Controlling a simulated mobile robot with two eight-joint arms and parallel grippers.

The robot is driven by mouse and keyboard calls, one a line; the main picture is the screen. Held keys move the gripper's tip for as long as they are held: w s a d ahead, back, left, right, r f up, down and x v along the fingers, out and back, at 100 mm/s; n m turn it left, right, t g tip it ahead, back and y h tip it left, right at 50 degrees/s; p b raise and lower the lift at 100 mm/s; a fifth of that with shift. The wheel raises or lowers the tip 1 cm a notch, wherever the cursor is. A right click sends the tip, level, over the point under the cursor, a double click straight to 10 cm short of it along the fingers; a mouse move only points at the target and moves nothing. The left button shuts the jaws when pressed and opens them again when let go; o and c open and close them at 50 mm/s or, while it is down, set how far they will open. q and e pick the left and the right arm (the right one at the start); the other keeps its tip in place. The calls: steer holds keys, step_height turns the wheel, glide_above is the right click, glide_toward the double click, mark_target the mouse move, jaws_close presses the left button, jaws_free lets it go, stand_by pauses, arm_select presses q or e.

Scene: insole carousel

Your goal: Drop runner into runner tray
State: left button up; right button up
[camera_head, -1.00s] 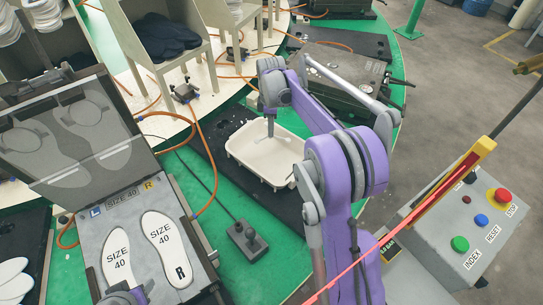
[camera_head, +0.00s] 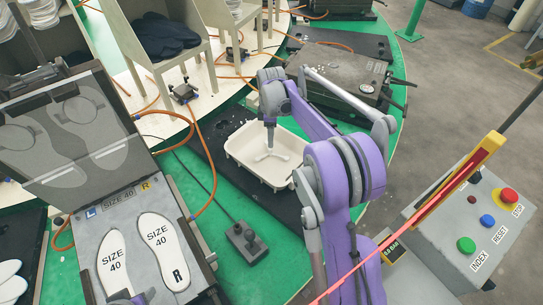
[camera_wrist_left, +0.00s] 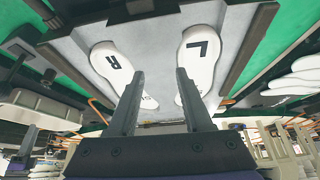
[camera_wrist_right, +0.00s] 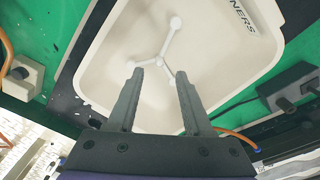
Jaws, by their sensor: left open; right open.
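The runner, a white three-armed piece with rounded ends (camera_head: 271,155), is within the outline of the cream runner tray (camera_head: 243,160). In the right wrist view the runner (camera_wrist_right: 162,58) shows just beyond my fingertips against the floor of the tray (camera_wrist_right: 105,50); whether it rests flat is hard to tell. My right gripper (camera_head: 270,133) is over the tray, pointing down. Its jaws (camera_wrist_right: 157,75) are open, with the runner apart from their grip. My left gripper (camera_wrist_left: 160,75) is open over the two white insoles (camera_wrist_left: 198,55); only its top shows in the head view.
The open insole mould (camera_head: 130,225) stands at left with its lid raised. A small black lever box (camera_head: 246,242) is on the green table in front of the tray. A grey button panel (camera_head: 465,235) stands at right. A dark metal box (camera_head: 340,75) is behind the tray.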

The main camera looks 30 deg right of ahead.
arm_select(q)
steer(key=shift+w+r+p, duration=0.1)
steer(key=shift+r+p, duration=0.2)
steer(key=shift+r, duration=0.05)
arm_select(e)
step_height(320, 180, up, 11)
steer(key=shift+f, duration=0.1)
stand_by(0.3)
